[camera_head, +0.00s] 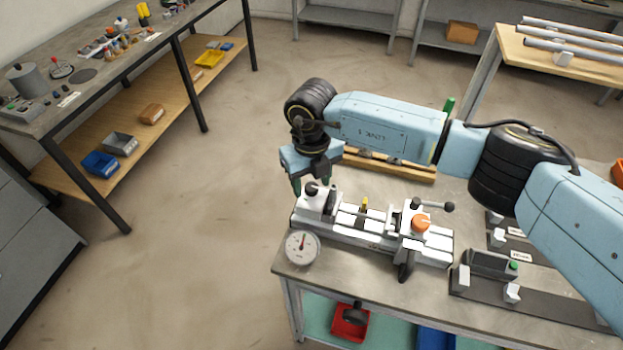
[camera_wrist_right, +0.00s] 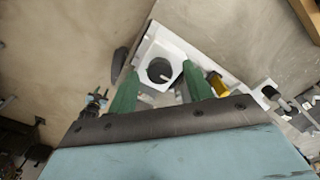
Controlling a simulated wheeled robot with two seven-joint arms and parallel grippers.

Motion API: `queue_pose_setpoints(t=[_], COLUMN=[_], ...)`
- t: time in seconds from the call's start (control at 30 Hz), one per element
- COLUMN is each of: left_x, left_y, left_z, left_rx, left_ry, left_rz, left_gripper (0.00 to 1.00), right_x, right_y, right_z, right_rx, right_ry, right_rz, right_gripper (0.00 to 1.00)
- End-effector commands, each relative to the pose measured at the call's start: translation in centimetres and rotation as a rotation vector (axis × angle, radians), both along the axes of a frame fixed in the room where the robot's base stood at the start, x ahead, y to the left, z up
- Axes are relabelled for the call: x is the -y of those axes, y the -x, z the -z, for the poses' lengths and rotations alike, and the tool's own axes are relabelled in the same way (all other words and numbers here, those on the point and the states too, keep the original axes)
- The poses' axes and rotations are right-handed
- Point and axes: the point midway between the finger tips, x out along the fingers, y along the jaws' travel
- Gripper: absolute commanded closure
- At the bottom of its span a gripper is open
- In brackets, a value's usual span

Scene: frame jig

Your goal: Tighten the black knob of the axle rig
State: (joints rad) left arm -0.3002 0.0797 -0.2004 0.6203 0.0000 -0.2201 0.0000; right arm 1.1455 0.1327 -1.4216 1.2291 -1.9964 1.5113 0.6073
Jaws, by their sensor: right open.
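The axle rig (camera_head: 345,232) is a long white fixture on the workbench, with a black knob (camera_head: 311,189) on the white block at its left end. My right gripper (camera_head: 310,185) points down over that end, its green fingers apart and empty. In the right wrist view, the black knob (camera_wrist_right: 160,70) shows as a dark round shape in the white block, between the green fingertips. I cannot tell whether the fingers touch it. My left gripper is not in view.
The rig also carries an orange knob (camera_head: 420,223), a black-ended handle (camera_head: 434,205) and a small yellow part (camera_head: 364,205). A dark fixture with a green button (camera_head: 492,264) stands to the right.

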Motion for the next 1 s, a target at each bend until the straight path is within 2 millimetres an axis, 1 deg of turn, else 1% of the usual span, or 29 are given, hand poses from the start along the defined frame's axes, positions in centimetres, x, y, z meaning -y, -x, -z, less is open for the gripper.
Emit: queue_pose_setpoints(t=[0.1,0.33,0.37,0.6,0.7,1.0], left_x=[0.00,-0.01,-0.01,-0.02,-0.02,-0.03], left_y=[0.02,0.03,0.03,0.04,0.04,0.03], left_z=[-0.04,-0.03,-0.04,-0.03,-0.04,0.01], left_rx=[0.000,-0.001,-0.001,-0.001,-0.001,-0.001], left_ry=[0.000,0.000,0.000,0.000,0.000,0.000], left_rz=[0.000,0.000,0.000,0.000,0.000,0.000], left_gripper=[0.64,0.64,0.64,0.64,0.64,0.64], right_x=[-0.02,-0.02,-0.02,-0.02,-0.01,-0.02], right_y=[-0.01,-0.01,-0.01,0.00,0.00,-0.01], right_z=[0.41,0.46,0.46,0.44,0.43,0.42], right_rx=[0.001,0.001,0.001,0.001,0.001,0.001], right_ry=[0.000,0.000,0.000,0.000,0.000,0.000], right_rz=[-0.001,-0.001,-0.001,-0.001,-0.001,0.042], right_gripper=[0.49,0.49,0.52,0.83,0.94,0.94])
